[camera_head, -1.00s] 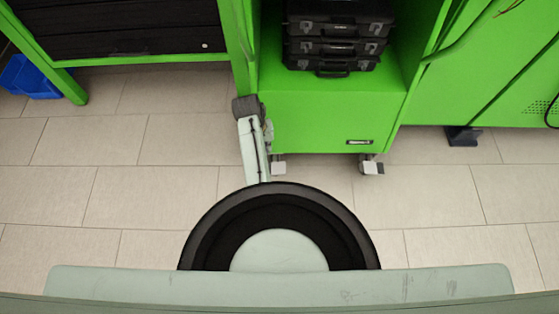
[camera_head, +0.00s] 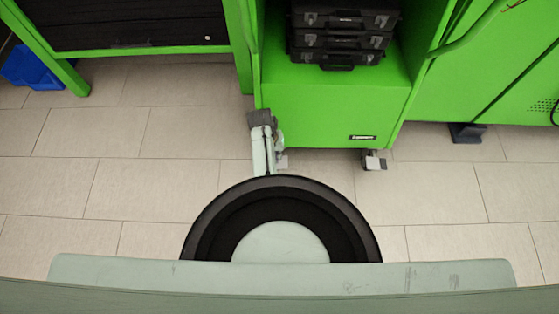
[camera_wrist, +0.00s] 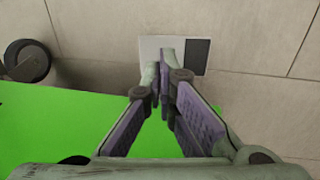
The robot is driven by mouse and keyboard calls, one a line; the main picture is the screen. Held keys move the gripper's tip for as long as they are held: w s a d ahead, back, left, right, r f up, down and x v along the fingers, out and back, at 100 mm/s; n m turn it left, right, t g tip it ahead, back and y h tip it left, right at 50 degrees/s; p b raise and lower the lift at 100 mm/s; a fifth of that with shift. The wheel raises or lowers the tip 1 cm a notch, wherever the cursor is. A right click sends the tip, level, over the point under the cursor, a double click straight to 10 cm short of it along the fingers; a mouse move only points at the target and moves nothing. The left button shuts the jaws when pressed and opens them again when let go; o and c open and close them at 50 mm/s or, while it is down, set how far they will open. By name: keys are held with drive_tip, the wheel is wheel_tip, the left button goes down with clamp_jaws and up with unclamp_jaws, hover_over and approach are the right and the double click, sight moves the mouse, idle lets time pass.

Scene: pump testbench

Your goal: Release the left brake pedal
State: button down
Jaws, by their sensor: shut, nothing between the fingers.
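The left brake pedal (camera_head: 282,162) is a small light piece at the left castor, low on the green cart, partly hidden by my arm in the head view. In the wrist view, a pale grey plate with a dark pad (camera_wrist: 197,55) lies just beyond my fingertips and looks like this pedal. My gripper (camera_wrist: 163,58) is shut and empty, its tips over the plate's left part. I cannot tell whether they touch it. My fingertips cannot be made out in the head view.
The green cart (camera_head: 330,110) carries several stacked black cases (camera_head: 342,35). Its right castor and pedal (camera_head: 374,160) stand apart to the right. A dark round wheel (camera_wrist: 27,61) shows in the wrist view. A blue bin (camera_head: 32,68) is far left. The tiled floor (camera_head: 150,180) is clear.

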sight(284, 165)
drive_tip(key=shift+d+f, duration=0.25)
drive_tip(key=shift+f, duration=0.95)
drive_tip(key=shift+d+f, duration=0.25)
drive_tip(key=shift+f, duration=0.9)
drive_tip(key=shift+d+f+y, duration=0.3)
drive_tip(key=shift+d+y, duration=0.05)
drive_tip(key=shift+y, duration=0.15)
drive_tip(key=y, duration=0.1)
drive_tip(key=y+p, duration=0.1)
drive_tip(key=shift+d+f+y, duration=0.3)
drive_tip(key=shift+d+f, duration=0.05)
drive_tip(key=shift+f, duration=0.15)
drive_tip(key=shift+d+f, duration=0.1)
drive_tip(key=shift+s, duration=0.1)
